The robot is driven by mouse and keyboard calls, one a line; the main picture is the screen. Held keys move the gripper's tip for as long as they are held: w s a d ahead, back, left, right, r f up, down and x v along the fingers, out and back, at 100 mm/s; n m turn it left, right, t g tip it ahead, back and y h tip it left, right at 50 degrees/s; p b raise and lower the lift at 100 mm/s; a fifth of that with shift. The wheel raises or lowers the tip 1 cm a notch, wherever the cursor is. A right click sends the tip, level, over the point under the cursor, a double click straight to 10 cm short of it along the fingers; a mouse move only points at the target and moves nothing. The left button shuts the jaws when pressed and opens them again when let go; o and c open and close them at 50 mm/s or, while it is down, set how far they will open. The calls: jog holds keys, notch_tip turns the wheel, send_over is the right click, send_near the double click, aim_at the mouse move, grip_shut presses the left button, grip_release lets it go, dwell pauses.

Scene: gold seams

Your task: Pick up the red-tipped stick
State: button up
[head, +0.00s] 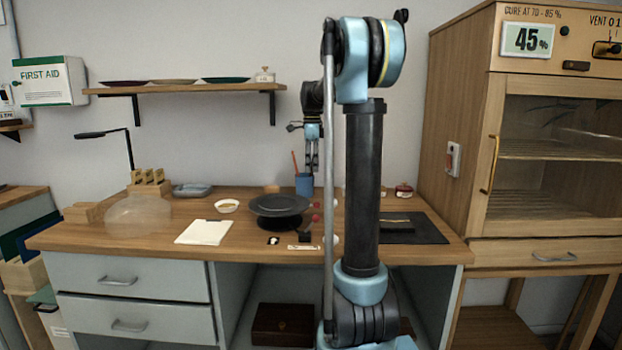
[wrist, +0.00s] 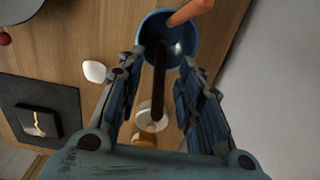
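A blue cup (head: 304,184) stands on the wooden bench below my gripper (head: 315,168). An orange-red stick (head: 295,162) leans out of it to the left. In the wrist view, the cup (wrist: 152,28) is at the top, with the orange-red stick (wrist: 190,12) at its upper right, outside the fingers. A dark stick (wrist: 159,85) runs from the cup between my open fingers (wrist: 161,62), with a visible gap on each side. I cannot tell which part of the orange-red stick is coloured as a tip.
A round dark turntable (head: 280,206) stands left of the cup. A dark mat (head: 425,229) lies at the right, near the wooden cabinet (head: 455,130). A wall shelf (head: 180,90) hangs at upper left.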

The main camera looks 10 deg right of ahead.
jog(key=shift+f, duration=0.9)
grip_shut()
notch_tip(320, 180, up, 10)
jog(key=shift+r, duration=0.1)
jog(key=shift+s, duration=0.1)
dwell(0.4)
